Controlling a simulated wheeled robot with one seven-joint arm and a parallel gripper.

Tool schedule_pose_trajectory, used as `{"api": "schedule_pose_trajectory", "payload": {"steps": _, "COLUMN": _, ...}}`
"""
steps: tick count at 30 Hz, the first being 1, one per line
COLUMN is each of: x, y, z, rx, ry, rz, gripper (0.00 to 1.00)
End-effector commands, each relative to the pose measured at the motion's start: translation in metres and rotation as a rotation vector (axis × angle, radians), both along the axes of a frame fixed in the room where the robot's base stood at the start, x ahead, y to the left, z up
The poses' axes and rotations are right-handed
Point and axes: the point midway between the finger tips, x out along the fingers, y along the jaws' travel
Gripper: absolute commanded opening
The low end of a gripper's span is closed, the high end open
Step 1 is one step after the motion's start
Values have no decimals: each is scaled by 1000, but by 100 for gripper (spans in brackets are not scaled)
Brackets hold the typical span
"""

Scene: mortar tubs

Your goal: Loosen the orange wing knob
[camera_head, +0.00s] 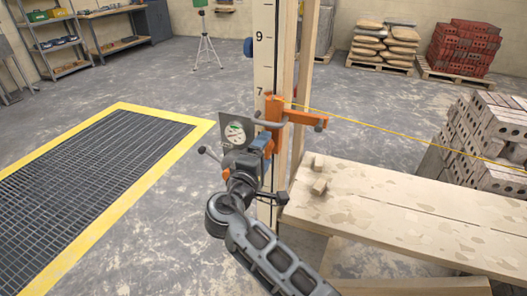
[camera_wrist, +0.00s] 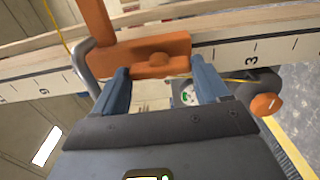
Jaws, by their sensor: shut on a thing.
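The orange wing knob (camera_wrist: 158,58) shows in the wrist view between the tips of my gripper's two blue fingers (camera_wrist: 160,74). It has a round hub and broad wings, and the fingers are shut on it from both sides. An orange clamp (camera_wrist: 97,25) rises beside it against a pale numbered rule. In the head view the orange clamp (camera_head: 297,116) sits on the upright numbered post (camera_head: 264,60). My gripper (camera_head: 264,143) is at the clamp's left side there and hides the knob.
A yellow line (camera_head: 390,124) runs from the clamp to the right. A yellow-edged floor grate (camera_head: 85,165) lies left.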

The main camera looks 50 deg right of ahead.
Motion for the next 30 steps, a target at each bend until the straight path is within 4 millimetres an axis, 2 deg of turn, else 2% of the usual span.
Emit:
{"api": "schedule_pose_trajectory", "payload": {"steps": 6, "x": 1, "y": 0, "z": 0, "rx": -2, "ry": 2, "rz": 1, "gripper": 44}}
{"api": "schedule_pose_trajectory", "payload": {"steps": 7, "x": 1, "y": 0, "z": 0, "rx": -2, "ry": 2, "rz": 1, "gripper": 77}}
{"api": "schedule_pose_trajectory", "payload": {"steps": 14, "x": 0, "y": 0, "z": 0, "rx": -1, "ry": 1, "rz": 0, "gripper": 99}}
{"api": "schedule_pose_trajectory", "payload": {"steps": 23, "x": -1, "y": 4, "z": -1, "rx": 0, "ry": 0, "rz": 1, "gripper": 100}}
{"api": "schedule_pose_trajectory", "payload": {"steps": 30, "x": -12, "y": 36, "z": -3, "rx": 0, "ry": -1, "rz": 4, "gripper": 100}}
